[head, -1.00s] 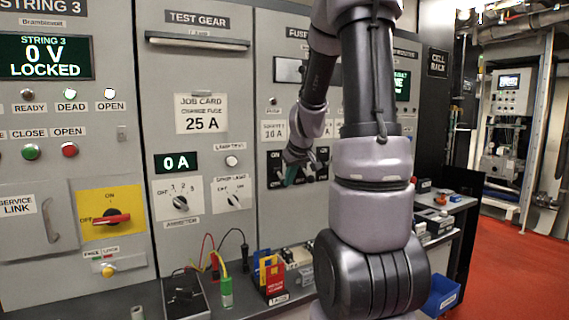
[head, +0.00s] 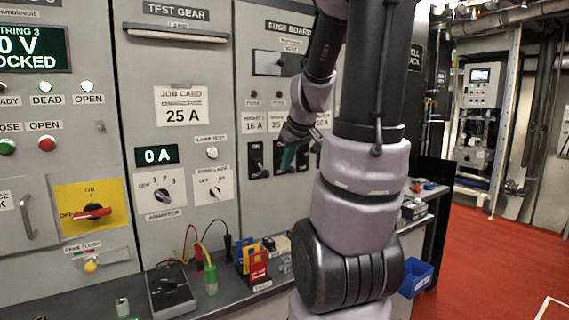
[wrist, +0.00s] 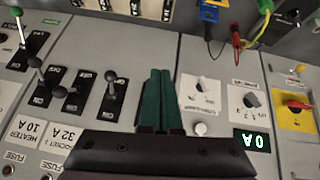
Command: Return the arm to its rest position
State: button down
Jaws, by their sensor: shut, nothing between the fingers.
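My arm stands large in the centre-right of the head view, folded with its forearm reaching toward the grey panel wall. My gripper (head: 288,158) has dark green fingers and hangs in front of the fuse board switches. In the wrist view its two fingers (wrist: 161,100) lie together with nothing between them. The wrist picture is upside down, and the fingers point past the fuse board (head: 290,100) and its black levers (wrist: 112,80). I cannot tell exactly how far the fingertips are from the panel. The arm hides part of the board.
A dark bench (head: 130,290) runs below the panels, with a black meter (head: 171,290), a green-ended lead (head: 211,280) and a red holder (head: 255,265). A blue bin (head: 417,280) sits at its right end. Open red floor (head: 480,255) lies to the right.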

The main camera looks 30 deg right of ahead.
dwell(0.3)
jog(key=s+a+r+m+y, duration=0.1)
jog(key=s+a+r+m, duration=0.1)
jog(key=s+a+r, duration=0.2)
jog(key=s+a+r+m+y, duration=0.1)
jog(key=s+a+r+m, duration=0.2)
jog(key=s+a, duration=0.5)
jog(key=a+r, duration=0.1)
jog(key=a, duration=0.4)
jog(key=shift+s+r+y, duration=0.25)
jog(key=shift+s+y, duration=0.15)
